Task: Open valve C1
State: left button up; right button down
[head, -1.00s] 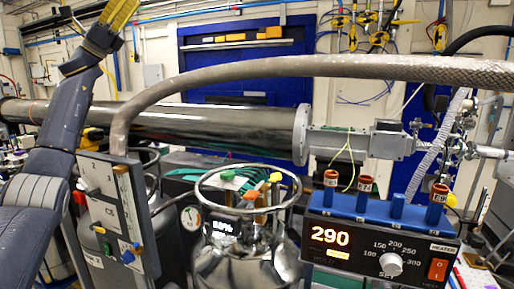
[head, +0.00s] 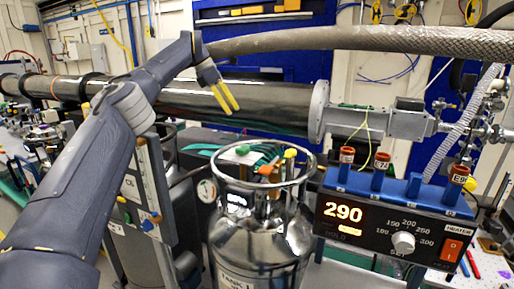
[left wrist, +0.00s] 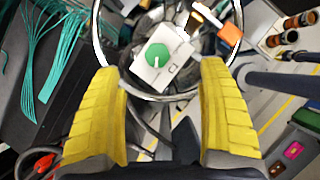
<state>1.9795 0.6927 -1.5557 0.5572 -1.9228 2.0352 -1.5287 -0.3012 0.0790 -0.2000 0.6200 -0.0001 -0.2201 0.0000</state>
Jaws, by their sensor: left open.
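A shiny metal tank (head: 262,245) with a ring guard stands at the middle front in the head view. Inside its ring are a green knob (head: 242,150), an orange handle (head: 265,169) and a yellow knob (head: 290,153). In the left wrist view, a green round knob (left wrist: 158,55) on a white block and an orange handle (left wrist: 230,40) show within the ring. I cannot read a C1 label on any of them. My left gripper (head: 232,110) has yellow fingers, is open and empty, and hangs above the tank, pointing down. It also shows in the left wrist view (left wrist: 158,70). My right gripper is not in view.
A heater box (head: 385,235) reading 290, with brown-topped vials, stands right of the tank. A panel (head: 148,190) with small knobs is left of it. A braided hose (head: 370,42) arches above, and a steel beam pipe (head: 270,105) runs behind.

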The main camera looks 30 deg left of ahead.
pick_arm(q)
jog(key=a+y, duration=0.1)
jog(key=a, duration=0.1)
send_near(242, 147)
jog(key=shift+n+g, duration=0.4)
jog(key=x, duration=1)
jog(key=shift+w+d+r, duration=0.15)
jog(key=shift+c, duration=0.2)
jog(key=c, duration=1.2)
